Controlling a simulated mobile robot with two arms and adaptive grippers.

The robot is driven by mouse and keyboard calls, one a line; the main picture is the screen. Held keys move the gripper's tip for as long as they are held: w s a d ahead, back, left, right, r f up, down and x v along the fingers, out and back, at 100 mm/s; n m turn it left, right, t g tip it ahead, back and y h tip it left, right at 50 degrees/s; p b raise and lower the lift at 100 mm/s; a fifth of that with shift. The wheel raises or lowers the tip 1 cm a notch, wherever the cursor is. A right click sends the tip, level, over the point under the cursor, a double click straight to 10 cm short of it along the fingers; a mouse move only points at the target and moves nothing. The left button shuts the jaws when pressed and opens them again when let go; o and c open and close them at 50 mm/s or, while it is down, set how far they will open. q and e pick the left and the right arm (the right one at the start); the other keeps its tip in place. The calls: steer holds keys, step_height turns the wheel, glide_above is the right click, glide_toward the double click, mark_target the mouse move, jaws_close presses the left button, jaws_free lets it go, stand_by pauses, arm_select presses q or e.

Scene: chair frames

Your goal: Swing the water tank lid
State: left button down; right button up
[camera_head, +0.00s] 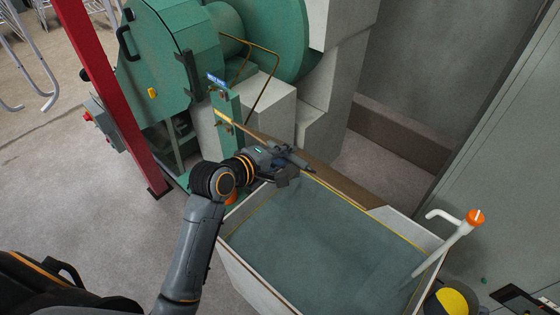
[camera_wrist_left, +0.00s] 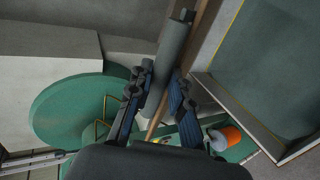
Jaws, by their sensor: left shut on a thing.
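The water tank (camera_head: 265,283) is a pale box with a yellow-lined rim, right of centre in the head view. A flat teal surface (camera_head: 320,240) shows inside it; I cannot tell if this is water. A narrow brown strip (camera_head: 345,188) runs along its back edge, perhaps the lid seen nearly edge-on. My left gripper (camera_head: 283,168) is over the tank's back left corner. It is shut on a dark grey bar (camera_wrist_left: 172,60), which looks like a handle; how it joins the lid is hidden. My right gripper is not in view.
A green machine (camera_head: 165,50) with a round wheel stands behind the tank. A red post (camera_head: 105,90) is at left. A white pipe with an orange cap (camera_head: 475,217) rises at the tank's right end. A grey cabinet (camera_head: 505,150) closes the right side.

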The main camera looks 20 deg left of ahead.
arm_select(q)
steer(key=s+a+f+b, duration=0.3)
steer(key=s+f+b, duration=0.2)
steer(key=s+f, duration=0.3)
steer(key=shift+s+a+f, duration=0.25)
steer(key=shift+s+f, duration=0.05)
steer(key=shift+f, duration=1)
steer(key=s+a+f+b, duration=0.1)
steer(key=s+f+b, duration=0.2)
steer(key=f, duration=0.3)
steer(key=s+a+f+b, duration=0.1)
steer(key=s+f+b, duration=0.2)
steer(key=f+b, duration=0.2)
steer(key=shift+a+f+b, duration=0.25)
steer(key=shift+f+b, duration=0.05)
steer(key=shift+f, duration=0.5)
steer(key=s+a+f+b, duration=0.1)
steer(key=s+f+b, duration=0.2)
steer(key=f+b, duration=0.7)
step_height(320, 180, down, 4)
steer(key=shift+a+r+b, duration=0.1)
steer(key=shift+a+b, duration=0.05)
steer(key=shift+b, duration=0.25)
steer(key=shift+s, duration=0.1)
